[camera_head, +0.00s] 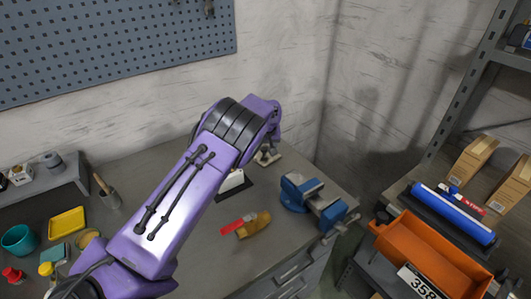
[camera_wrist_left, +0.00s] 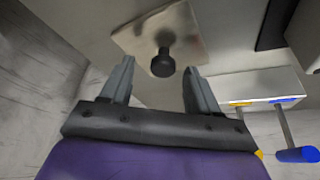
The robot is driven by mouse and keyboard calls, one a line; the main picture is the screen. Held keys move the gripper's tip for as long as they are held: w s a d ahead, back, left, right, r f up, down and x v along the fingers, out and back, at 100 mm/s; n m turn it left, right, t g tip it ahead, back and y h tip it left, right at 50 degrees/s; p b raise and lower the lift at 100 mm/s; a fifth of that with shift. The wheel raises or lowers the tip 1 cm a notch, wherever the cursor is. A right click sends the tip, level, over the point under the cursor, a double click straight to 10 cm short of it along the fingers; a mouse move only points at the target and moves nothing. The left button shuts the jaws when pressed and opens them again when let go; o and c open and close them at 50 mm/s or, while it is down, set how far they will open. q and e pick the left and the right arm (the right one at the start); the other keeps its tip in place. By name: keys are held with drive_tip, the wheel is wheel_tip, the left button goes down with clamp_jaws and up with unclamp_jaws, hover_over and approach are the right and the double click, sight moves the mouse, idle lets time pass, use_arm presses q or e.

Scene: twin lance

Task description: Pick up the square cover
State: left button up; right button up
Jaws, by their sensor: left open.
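The square cover (camera_wrist_left: 190,35) is a flat beige plate with a dark round knob (camera_wrist_left: 163,63) standing out of its middle. In the head view the cover (camera_head: 272,160) lies on the grey workbench near the back wall, partly hidden by my left arm. My left gripper (camera_wrist_left: 158,74) is open, its two fingers apart with the knob showing between their tips. Nothing is held; I cannot tell how much depth separates fingers and knob. In the head view my purple left arm reaches over the bench, and its gripper is mostly hidden behind the wrist. My right gripper is in neither view.
A white piece on a black base (camera_head: 233,184), a red-handled brush (camera_head: 240,224) and a blue vise (camera_head: 315,198) stand nearby on the bench. A yellow tray (camera_head: 67,222) and teal bowl (camera_head: 18,239) are left. An orange bin (camera_head: 425,252) sits right.

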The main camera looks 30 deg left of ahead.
use_arm(q)
drive_tip(key=shift+a+f, duration=0.2)
drive_tip(key=shift+f, duration=0.15)
drive_tip(key=shift+s, duration=0.1)
drive_tip(key=c, duration=0.3)
clamp_jaws()
drive_tip(key=shift+r, duration=0.1)
